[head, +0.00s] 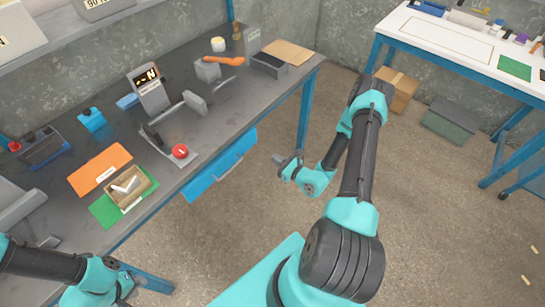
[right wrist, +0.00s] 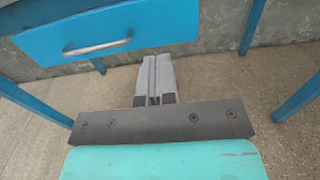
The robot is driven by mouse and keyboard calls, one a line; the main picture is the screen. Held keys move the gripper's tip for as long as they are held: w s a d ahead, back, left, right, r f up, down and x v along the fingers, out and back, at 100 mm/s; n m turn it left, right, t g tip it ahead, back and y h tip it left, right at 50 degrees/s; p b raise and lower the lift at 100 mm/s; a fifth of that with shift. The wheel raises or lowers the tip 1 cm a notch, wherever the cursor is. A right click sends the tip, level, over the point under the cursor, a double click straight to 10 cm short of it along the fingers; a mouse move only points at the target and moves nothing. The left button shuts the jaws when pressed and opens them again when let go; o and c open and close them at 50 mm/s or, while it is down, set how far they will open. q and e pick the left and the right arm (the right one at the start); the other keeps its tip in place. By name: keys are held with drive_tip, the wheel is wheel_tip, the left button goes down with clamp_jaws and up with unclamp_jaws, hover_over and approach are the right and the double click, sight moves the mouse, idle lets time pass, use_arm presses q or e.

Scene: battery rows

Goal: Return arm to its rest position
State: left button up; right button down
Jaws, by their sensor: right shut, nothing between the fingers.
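My right arm reaches out over the open floor beside the workbench. Its gripper (head: 287,163) hangs in the gap right of the bench's blue drawer, clear of the bench. In the right wrist view the two grey fingers (right wrist: 155,78) are pressed together, with nothing between them. My left arm enters at the lower left of the head view. Its wrist end (head: 125,285) is by the front edge of the bench, partly cut off by the frame, and its fingers cannot be made out clearly.
The grey workbench (head: 215,128) holds a red-button device (head: 180,151), an open box (head: 128,186) on a green mat, and an orange sheet (head: 98,166). The blue drawer (head: 220,168) has a metal handle. A white table (head: 450,38) stands at the back right.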

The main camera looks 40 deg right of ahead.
drive_tip(key=shift+a, duration=0.1)
idle(0.3)
drive_tip(key=s+a+r+n+g+y, duration=0.1)
drive_tip(key=s+a+n+g+y, duration=0.1)
drive_tip(key=a+n+g+y, duration=0.35)
drive_tip(key=s+a+n+g+y, duration=0.2)
drive_tip(key=s+a+y, duration=0.1)
drive_tip(key=a, duration=0.5)
drive_tip(key=s+a+f+n+g+h, duration=0.1)
drive_tip(key=s+a+n+g+h, duration=0.1)
drive_tip(key=s+n+g, duration=0.5)
drive_tip(key=s+a+f+n+g+h, duration=0.2)
drive_tip(key=s+n+g, duration=0.4)
drive_tip(key=n+g, duration=0.15)
drive_tip(key=w+r+n+t+h, duration=0.1)
drive_tip(key=w+n+t+h, duration=0.3)
drive_tip(key=w+n, duration=0.6)
drive_tip(key=shift+w+a+r+t, duration=0.2)
drive_tip(key=shift+a+t, duration=0.2)
drive_tip(key=shift+t, duration=0.2)
